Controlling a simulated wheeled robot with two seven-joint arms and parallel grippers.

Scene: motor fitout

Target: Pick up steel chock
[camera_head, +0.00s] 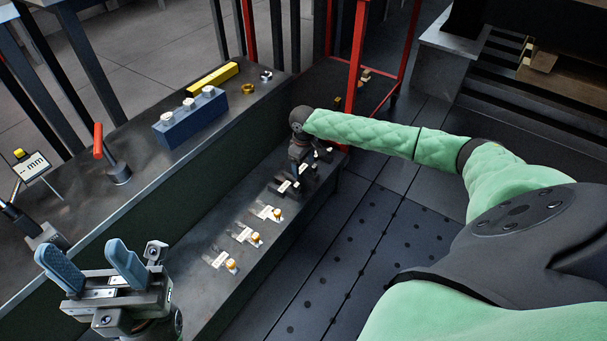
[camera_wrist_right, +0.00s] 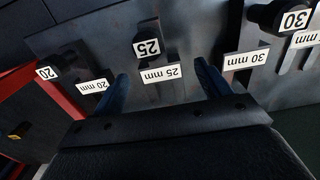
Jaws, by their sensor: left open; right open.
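My right gripper (camera_wrist_right: 163,82) is open, with its two dark blue fingers on either side of the label "25 mm" in the right wrist view. A dark piece tagged "25" (camera_wrist_right: 147,27) stands just beyond and between the fingertips, not gripped. Similar dark pieces stand to its left, tagged "20" (camera_wrist_right: 68,60), and right, tagged "30" (camera_wrist_right: 268,15). I cannot tell by name which is the steel chock. In the head view the right gripper (camera_head: 308,178) is at the far end of the lower bench, its fingers hard to make out. My left gripper (camera_head: 95,262) is open and empty at lower left.
Several small labelled pieces with yellow-orange tops (camera_head: 254,239) line the lower bench. The upper bench holds a blue block (camera_head: 190,120) with white knobs, a yellow bar (camera_head: 212,77), a red-handled tool (camera_head: 98,140) and a "mm" sign (camera_head: 32,167). A red frame (camera_head: 357,55) stands beyond.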

